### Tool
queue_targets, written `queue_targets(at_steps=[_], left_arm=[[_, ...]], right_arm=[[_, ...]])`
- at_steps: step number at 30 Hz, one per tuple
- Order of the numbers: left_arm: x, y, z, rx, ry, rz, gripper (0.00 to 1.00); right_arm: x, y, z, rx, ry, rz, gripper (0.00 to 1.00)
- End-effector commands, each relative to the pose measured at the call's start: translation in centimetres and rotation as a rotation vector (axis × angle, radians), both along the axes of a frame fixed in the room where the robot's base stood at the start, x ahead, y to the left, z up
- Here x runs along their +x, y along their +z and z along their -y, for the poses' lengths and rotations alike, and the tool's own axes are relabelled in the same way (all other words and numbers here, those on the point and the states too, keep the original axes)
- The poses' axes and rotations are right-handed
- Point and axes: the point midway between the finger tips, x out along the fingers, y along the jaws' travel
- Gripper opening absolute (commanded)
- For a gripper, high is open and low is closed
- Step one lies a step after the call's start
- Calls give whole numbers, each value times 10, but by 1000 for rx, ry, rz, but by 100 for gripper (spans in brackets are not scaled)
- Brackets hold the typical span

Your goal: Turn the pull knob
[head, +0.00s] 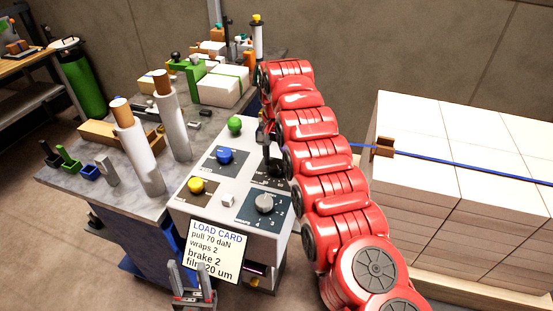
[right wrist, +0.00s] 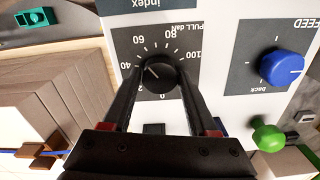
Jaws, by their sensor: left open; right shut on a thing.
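The pull knob (right wrist: 157,76) is black and round, on a dark dial marked "PULL daN" in the right wrist view. Its white mark points roughly near 40, as far as I can tell. My right gripper (right wrist: 156,66) has a finger on each side of the knob and is shut on it. In the head view my red right arm partly hides the pull dial (head: 271,174). The load card (head: 214,251) on the console front reads pull 70 daN, wraps 2, brake 2, film 20 um. My left gripper (head: 193,298) is open and empty below the card.
The console (head: 230,182) also has a blue knob (head: 225,156), a yellow knob (head: 196,185), a grey knob (head: 264,203) and a green mushroom button (head: 235,124). Film rolls (head: 138,150) stand to the left on the bench. Stacked reams (head: 455,135) with a blue strap stand at right.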

Motion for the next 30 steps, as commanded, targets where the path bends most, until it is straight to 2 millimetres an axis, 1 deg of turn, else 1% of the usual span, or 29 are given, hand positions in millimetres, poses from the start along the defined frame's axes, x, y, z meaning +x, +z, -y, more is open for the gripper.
queue_targets(at_steps=[1, 9, 15, 22, 30], left_arm=[[0, 2, 0, 0, 0, 0, 50], [0, 6, 0, 0, 0, 0, 50], [0, 9, 0, 0, 0, 0, 50], [0, 10, 0, 0, 0, 0, 50], [0, 10, 0, 0, 0, 0, 50]], right_arm=[[2, 3, 0, 1, -40, 7, 4], [2, 3, 0, 2, -266, 8, 4], [2, 3, 0, 2, -385, 8, 4], [2, 2, 0, 3, -462, 8, 4], [2, 2, 0, 3, -488, 8, 4]])
